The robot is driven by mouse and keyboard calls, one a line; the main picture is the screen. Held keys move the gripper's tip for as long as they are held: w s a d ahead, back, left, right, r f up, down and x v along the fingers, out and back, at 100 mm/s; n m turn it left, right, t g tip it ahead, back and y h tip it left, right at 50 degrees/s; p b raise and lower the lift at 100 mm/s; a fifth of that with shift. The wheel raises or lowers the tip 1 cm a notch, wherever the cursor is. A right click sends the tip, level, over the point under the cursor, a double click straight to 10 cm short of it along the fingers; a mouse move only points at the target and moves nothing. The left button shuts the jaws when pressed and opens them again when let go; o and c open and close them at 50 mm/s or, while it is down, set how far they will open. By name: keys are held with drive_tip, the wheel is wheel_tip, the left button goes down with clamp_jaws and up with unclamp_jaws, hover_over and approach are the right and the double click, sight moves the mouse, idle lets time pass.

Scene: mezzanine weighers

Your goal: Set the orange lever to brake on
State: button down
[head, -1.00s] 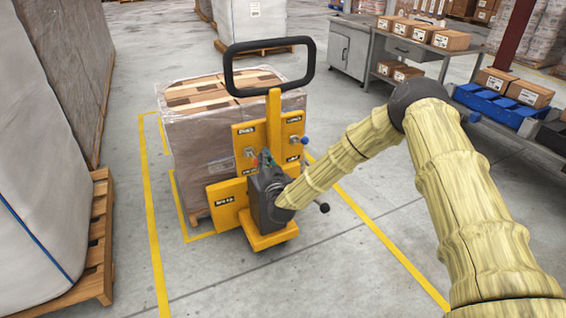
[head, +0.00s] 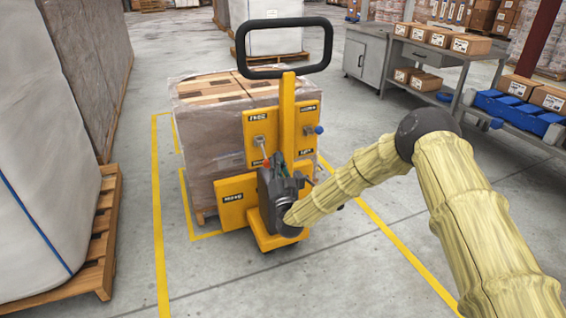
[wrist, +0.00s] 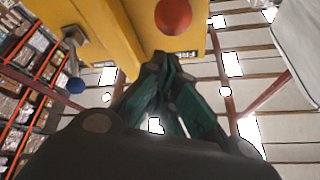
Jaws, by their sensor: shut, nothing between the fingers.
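The orange lever (head: 263,150) sits on the left part of the yellow panel (head: 283,135) of a pallet truck. In the head view it slants down from its mount, its end close to my gripper. In the wrist view its round orange-red knob (wrist: 172,15) is just beyond my fingertips, in front of a label that seems to read FREE. I cannot tell whether the fingers touch the knob. My gripper (wrist: 163,62) has its teal fingers together and empty, pointing up. In the head view my gripper (head: 279,160) is low in front of the panel, partly hidden by my wrist.
A lever with a blue knob (head: 319,130) is on the panel's right side; the knob shows in the wrist view (wrist: 75,85) too. The black handle loop (head: 282,47) rises above. A wrapped load (head: 205,125) stands behind.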

wheel_tip(320, 180, down, 3)
drive_tip(key=shift+w+a+r+b, duration=0.1)
drive_tip(key=shift+w+b, duration=0.05)
drive_tip(key=shift+b, duration=0.7)
drive_tip(key=shift+a+f, duration=0.15)
drive_tip(key=shift+f, duration=0.2)
drive_tip(key=s+d+r+p, duration=0.2)
drive_tip(key=d+r, duration=0.1)
drive_tip(key=s+d+f, duration=0.1)
drive_tip(key=s+f, duration=0.3)
drive_tip(key=f, duration=0.3)
drive_tip(key=shift+s, duration=0.4)
drive_tip(key=shift+f, duration=0.1)
